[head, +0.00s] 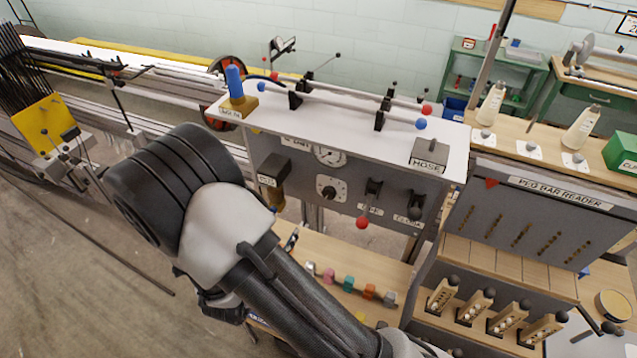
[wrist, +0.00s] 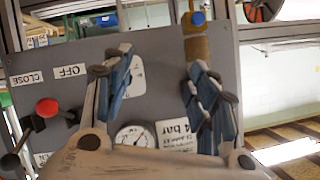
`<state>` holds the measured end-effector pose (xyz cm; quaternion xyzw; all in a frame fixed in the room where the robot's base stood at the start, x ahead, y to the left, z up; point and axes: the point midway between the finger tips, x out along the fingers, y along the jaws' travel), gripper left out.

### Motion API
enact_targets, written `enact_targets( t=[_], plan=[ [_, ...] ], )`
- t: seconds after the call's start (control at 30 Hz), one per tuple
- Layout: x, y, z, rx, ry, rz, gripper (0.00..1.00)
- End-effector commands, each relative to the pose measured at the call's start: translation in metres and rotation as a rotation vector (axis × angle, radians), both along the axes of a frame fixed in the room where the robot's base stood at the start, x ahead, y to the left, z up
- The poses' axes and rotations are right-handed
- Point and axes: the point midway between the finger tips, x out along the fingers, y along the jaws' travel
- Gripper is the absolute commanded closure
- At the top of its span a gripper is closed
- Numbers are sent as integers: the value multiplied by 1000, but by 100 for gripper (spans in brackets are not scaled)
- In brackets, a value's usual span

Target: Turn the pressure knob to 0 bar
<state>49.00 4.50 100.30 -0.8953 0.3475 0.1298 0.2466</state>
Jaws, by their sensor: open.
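The pressure knob (head: 330,187) is a small black dial on a white plate on the grey panel's front in the head view. A round pressure gauge (head: 330,155) sits just above it. In the wrist view the panel appears turned over, with the gauge (wrist: 132,137) low and a card reading "4 bar" (wrist: 175,130) beside it. The knob's white plate (wrist: 138,78) shows partly behind my left finger; the knob itself is mostly hidden. My gripper (wrist: 160,62) is open and empty in front of the panel. In the head view my arm hides its fingers.
A red-ball lever (head: 362,222) and a black-knobbed lever (head: 415,208) stick out right of the knob. A brass block (head: 275,185) juts out on the left. A wooden shelf (head: 325,262) with coloured pieces lies below. The peg bar reader (head: 540,195) stands at right.

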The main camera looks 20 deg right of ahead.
Motion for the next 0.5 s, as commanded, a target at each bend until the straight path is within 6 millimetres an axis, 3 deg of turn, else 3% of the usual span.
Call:
enact_targets(
  t=[0.07, 0.23, 0.37, 0.5],
  plan=[
    [-19, -12, -10, -121, -40, -38, 47],
    [-49, -29, -7, -324, -133, -81, 47],
    [-60, -33, -3, -403, -172, -87, 47],
    [-59, -39, -1, -423, -184, -92, 47]
  ],
)
